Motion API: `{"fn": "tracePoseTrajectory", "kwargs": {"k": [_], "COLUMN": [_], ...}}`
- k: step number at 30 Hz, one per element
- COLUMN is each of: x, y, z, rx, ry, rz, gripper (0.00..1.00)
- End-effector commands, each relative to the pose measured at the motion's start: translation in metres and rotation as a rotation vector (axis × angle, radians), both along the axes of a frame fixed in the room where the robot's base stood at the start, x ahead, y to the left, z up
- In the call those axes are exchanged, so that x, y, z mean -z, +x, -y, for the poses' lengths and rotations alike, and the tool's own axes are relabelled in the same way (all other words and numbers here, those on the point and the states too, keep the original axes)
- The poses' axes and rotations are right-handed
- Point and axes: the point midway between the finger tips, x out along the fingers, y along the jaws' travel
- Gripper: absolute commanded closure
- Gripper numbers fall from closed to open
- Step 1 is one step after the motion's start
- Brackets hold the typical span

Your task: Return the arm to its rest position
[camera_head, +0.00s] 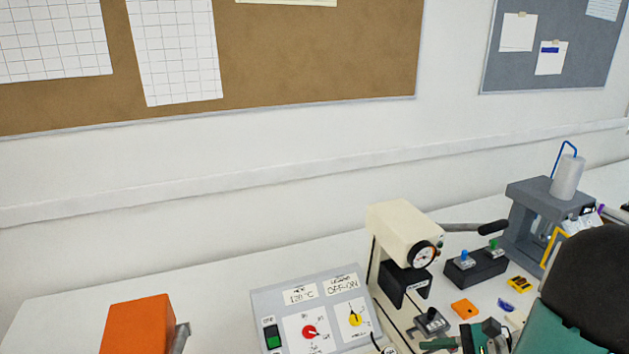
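A large black and teal part at the lower right looks like a link of my arm, close to the camera. The grey control panel (269,298) stands on the bench at the bottom middle. It has a red rotary knob (309,331), a yellow rotary knob (355,320) and a green switch (271,337). Its labels show a temperature and off/on text. The panel's lower edge is cut off by the frame.
A cream press (402,233) with a gauge and black lever stands right of the panel. A black button box (477,268), an orange piece (465,308) and a grey machine (527,216) are further right. An orange box (137,324) is at left. Bare white bench lies between.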

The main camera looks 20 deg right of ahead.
Motion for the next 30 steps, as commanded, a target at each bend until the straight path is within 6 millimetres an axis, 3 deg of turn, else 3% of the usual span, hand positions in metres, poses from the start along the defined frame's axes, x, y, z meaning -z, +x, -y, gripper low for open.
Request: {"fn": "tracePoseTrajectory", "kwargs": {"k": [3, 12, 21, 30], "x": [-0.016, -0.046, -0.087, -0.131], "y": [0.01, 0.009, 0.004, 0.0], "z": [-0.043, -0.121, -0.173, -0.208], "rx": [-0.217, -0.708, -1.108, -1.313], "ry": [-0.187, -0.681, -1.205, -1.612], "rz": [0.001, 0.097, 0.357, 0.664], "gripper": [0.62, 0.62, 0.62, 0.62]}}
